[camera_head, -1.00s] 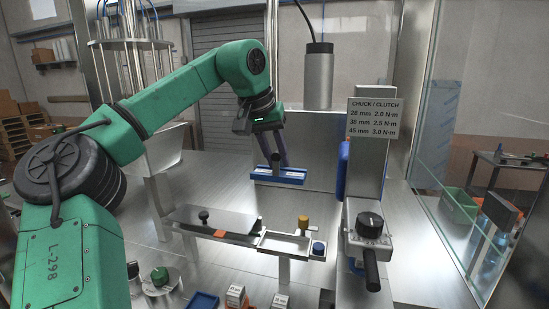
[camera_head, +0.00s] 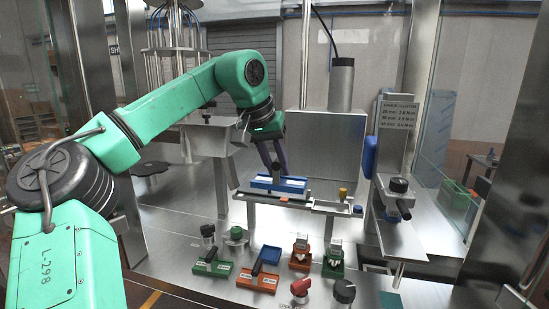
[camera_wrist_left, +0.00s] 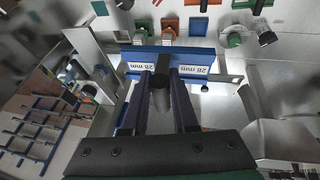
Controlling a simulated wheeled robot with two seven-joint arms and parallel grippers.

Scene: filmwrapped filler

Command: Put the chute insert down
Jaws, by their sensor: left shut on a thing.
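The chute insert, a blue block with white labels (camera_head: 292,185), is held upright by a dark central post in my left gripper (camera_head: 276,166). In the left wrist view the insert (camera_wrist_left: 204,54) carries "28 mm" labels, and the fingers (camera_wrist_left: 162,76) close around the dark post. The insert is over or on the narrow metal shelf (camera_head: 318,206) in front of the upright steel panel; I cannot tell whether it touches. The shelf is partly hidden behind it. My right gripper is not in view.
A yellow knob (camera_head: 343,193) stands right of the insert on the shelf. Below are a green block (camera_head: 212,268), an orange block (camera_head: 258,281), a red knob (camera_head: 300,287) and a black knob (camera_head: 344,291). A chuck unit (camera_head: 398,186) with a sign stands at right.

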